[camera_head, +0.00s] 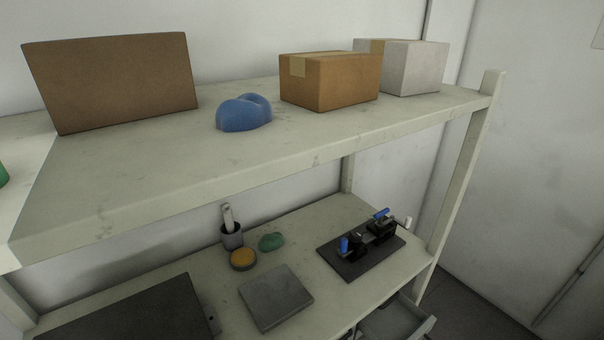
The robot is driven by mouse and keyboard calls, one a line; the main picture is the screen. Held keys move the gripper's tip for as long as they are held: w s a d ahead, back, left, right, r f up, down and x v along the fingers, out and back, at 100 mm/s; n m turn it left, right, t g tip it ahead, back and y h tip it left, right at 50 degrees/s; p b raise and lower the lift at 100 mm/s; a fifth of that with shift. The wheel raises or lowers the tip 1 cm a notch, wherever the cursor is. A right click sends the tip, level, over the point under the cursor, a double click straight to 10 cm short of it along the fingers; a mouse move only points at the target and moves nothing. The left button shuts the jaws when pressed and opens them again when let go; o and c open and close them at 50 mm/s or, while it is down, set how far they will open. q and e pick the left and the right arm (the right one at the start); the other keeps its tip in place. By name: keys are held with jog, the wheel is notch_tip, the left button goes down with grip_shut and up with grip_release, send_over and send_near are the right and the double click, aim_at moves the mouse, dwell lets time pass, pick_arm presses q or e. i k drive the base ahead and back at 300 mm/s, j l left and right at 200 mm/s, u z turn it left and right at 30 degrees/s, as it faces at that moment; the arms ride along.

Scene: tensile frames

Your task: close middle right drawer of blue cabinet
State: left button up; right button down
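No blue cabinet can be made out in the head view. A grey open drawer (397,318) shows at the bottom edge, right of centre, below the lower worktop. It sticks out past the worktop's front edge, and its lower part is cut off by the frame. I cannot tell which cabinet it belongs to or which drawer position it is. Neither of my grippers is in view.
The upper shelf (180,165) carries cardboard boxes and a blue lump (240,114). Floor is clear at right.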

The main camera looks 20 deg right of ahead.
aim_at(402, 319)
jog(key=z, duration=1.65)
jog(key=i+u, duration=0.15)
jog(key=u, duration=0.25)
